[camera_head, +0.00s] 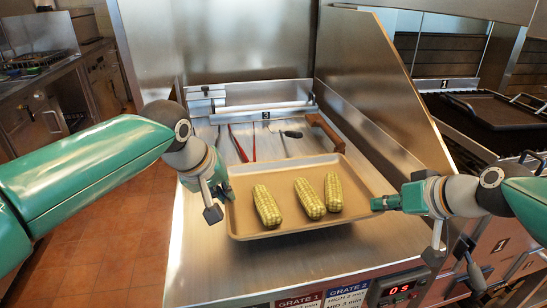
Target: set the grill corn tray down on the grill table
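The grill corn tray (300,169) is a shallow tan rectangular tray with three yellow corn cobs (309,198) lying in it. It is roughly level over the steel grill table (214,262); I cannot tell whether its underside touches the surface. My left gripper (226,191) is at the tray's left rim and looks shut on it. My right gripper (378,203) is at the right rim and looks shut on it. The fingertips are small and partly hidden against the rim.
Behind the tray lie red tongs (239,143), a spatula (288,134) and a wooden handle (325,131). A tall steel partition (375,85) rises on the right, with a black grill (490,109) beyond. Bare table shows in front of the tray and to its left.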

